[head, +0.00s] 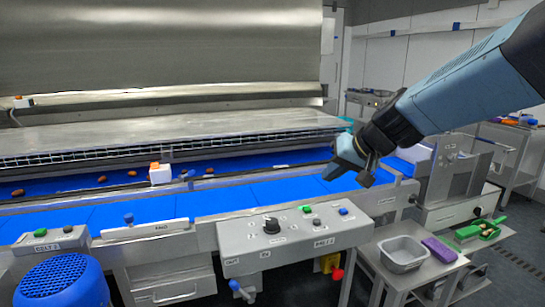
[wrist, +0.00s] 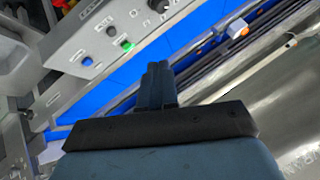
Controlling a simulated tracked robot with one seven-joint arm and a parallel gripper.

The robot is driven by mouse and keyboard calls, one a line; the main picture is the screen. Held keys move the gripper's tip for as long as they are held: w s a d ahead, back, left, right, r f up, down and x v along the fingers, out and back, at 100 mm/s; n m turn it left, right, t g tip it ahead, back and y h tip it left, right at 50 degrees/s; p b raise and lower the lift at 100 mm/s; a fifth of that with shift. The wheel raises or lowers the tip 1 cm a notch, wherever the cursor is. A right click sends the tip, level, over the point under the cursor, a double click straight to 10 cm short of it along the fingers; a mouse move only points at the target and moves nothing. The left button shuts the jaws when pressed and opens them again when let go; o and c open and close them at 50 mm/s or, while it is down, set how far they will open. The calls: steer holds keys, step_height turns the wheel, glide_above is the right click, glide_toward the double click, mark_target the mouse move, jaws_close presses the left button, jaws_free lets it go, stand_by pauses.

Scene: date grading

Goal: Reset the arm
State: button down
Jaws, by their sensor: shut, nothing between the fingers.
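My arm comes in from the upper right of the head view. It ends in my gripper (head: 350,170), which hangs over the right end of the blue conveyor belt (head: 250,195). In the wrist view my gripper (wrist: 157,75) points up the picture with its fingers together and nothing between them. The blue belt also shows behind the fingers in the wrist view (wrist: 125,75). The gripper appears to be above the belt; I cannot tell the exact gap.
Several brown dates (head: 102,178) lie on the belt's far lane at left, near a white-and-orange block (head: 160,173). A control panel (head: 290,238) with a knob and buttons stands in front. A grey tub (head: 403,253) and purple block (head: 438,249) sit on a side table at right.

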steer(key=s+d+h, duration=0.2)
steer(key=s+d, duration=0.2)
steer(key=s, duration=0.4)
steer(key=s+d+g+h, duration=0.1)
steer(key=s+d+h, duration=0.2)
steer(key=s, duration=0.6)
steer(key=d, duration=0.2)
steer(key=shift+d+h, duration=0.3)
steer(key=shift+r, duration=0.1)
